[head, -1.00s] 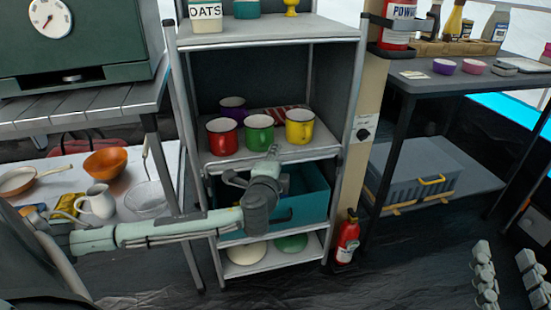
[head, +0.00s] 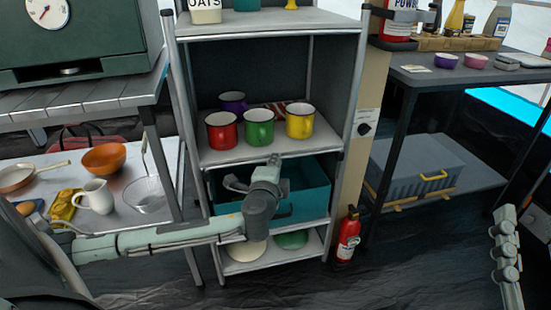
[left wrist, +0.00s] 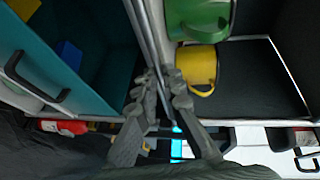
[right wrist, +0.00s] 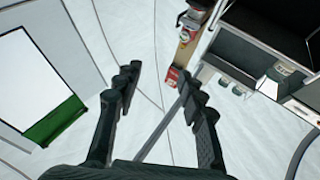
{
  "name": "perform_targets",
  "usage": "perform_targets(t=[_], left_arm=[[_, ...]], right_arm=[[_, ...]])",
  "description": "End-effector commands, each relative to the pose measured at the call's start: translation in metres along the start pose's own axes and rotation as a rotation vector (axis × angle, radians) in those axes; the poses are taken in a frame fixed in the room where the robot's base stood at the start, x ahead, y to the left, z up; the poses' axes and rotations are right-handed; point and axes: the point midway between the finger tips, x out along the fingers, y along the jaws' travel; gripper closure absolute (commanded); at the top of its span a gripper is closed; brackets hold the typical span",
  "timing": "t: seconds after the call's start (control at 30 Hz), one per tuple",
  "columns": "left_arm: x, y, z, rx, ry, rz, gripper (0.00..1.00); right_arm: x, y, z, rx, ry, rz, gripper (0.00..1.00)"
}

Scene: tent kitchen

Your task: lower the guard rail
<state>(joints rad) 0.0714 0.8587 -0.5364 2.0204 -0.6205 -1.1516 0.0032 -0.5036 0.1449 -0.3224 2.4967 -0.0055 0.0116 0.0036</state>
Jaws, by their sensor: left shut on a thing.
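My left gripper (head: 268,165) is at the front edge of the mug shelf (head: 225,158), below the green mug. In the left wrist view its fingers (left wrist: 160,88) are closed on a thin metal rail (left wrist: 147,35) running along the shelf front. I take this for the guard rail; it is hard to tell apart from the shelf edge. In the head view the rail does not stand out from the edge, and the gripper partly covers it. My right gripper (right wrist: 158,82) is open and empty, away from the shelf.
A teal drawer (head: 302,190) is below. A fire extinguisher (head: 347,238) stands right of the rack. Tables flank both sides.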

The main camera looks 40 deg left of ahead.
Motion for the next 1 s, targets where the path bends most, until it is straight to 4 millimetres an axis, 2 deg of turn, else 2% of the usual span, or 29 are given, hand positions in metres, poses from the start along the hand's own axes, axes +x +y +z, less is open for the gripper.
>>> perform_targets(t=[0.13, 0.4, 0.43, 0.6, 0.87, 1.0], left_arm=[[0.001, 0.008, 0.001, 0.000, 0.000, 0.001, 1.00], [0.001, 0.007, 0.001, 0.001, -0.001, 0.001, 1.00], [0.001, 0.007, 0.001, 0.001, -0.001, 0.001, 0.90], [0.001, 0.007, 0.001, 0.001, -0.001, 0.000, 0.71], [0.001, 0.007, 0.001, 0.000, 0.000, 0.000, 0.71], [-0.008, 0.008, 0.000, 0.001, 0.001, 0.002, 0.71]], right_arm=[[-0.001, -0.003, -0.013, 0.008, 0.071, -0.004, 0.60], [0.000, -0.003, -0.014, 0.009, 0.074, -0.004, 0.60], [0.000, -0.003, -0.014, 0.009, 0.074, -0.004, 0.60], [0.000, -0.003, -0.014, 0.009, 0.073, -0.004, 0.60], [0.000, -0.003, -0.014, 0.008, 0.072, -0.004, 0.60], [-0.001, -0.002, -0.014, 0.008, 0.071, -0.004, 0.60]])
